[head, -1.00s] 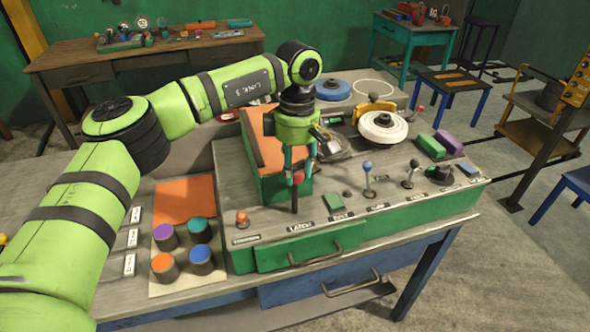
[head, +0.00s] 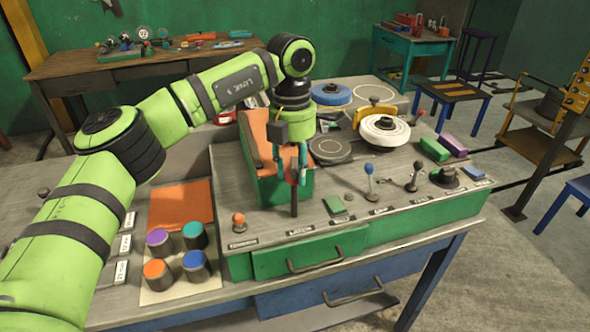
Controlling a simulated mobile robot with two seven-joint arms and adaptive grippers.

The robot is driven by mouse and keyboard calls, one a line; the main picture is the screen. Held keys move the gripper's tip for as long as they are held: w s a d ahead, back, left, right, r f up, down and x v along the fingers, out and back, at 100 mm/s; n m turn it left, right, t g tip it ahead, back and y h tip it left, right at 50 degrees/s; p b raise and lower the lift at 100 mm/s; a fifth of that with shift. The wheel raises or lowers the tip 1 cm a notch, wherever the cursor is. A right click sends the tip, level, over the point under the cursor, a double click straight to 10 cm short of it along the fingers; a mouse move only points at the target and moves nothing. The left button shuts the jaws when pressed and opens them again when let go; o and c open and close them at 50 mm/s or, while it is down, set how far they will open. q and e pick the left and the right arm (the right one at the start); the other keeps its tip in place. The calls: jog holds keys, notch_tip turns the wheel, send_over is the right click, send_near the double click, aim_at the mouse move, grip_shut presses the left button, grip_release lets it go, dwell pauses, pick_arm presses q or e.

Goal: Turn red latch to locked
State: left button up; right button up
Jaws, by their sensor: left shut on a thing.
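The red latch (head: 294,182) stands on the front of the grey-topped green console, on a dark upright post (head: 294,205) above a label that appears to read LATCH. Only a little of its red part shows between the fingers. My left gripper (head: 298,176) points down from above, with its teal fingers closed around the red part. The fingers hide most of the latch, so its exact angle is hard to read. My right gripper is not in view.
An orange-topped green block (head: 262,150) stands close behind the gripper. Along the console front are an orange knob (head: 238,219), a green button (head: 336,204), a blue-knobbed lever (head: 369,172) and a black-knobbed lever (head: 416,168). Several coloured cylinders stand on a board at left.

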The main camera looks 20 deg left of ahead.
pick_arm(q)
jog(key=shift+a+n+b, duration=0.1)
jog(key=shift+n+b, duration=0.45)
jog(key=shift+n, duration=1.45)
jog(key=o, duration=1.1)
jog(key=shift+a+f, duration=0.1)
jog(key=shift+a, duration=0.05)
jog(key=shift+r, duration=0.45)
jog(key=r, duration=1.1)
jog(key=shift+w+a+r, duration=0.1)
jog(key=shift+w+a, duration=0.05)
jog(key=shift+a, duration=0.2)
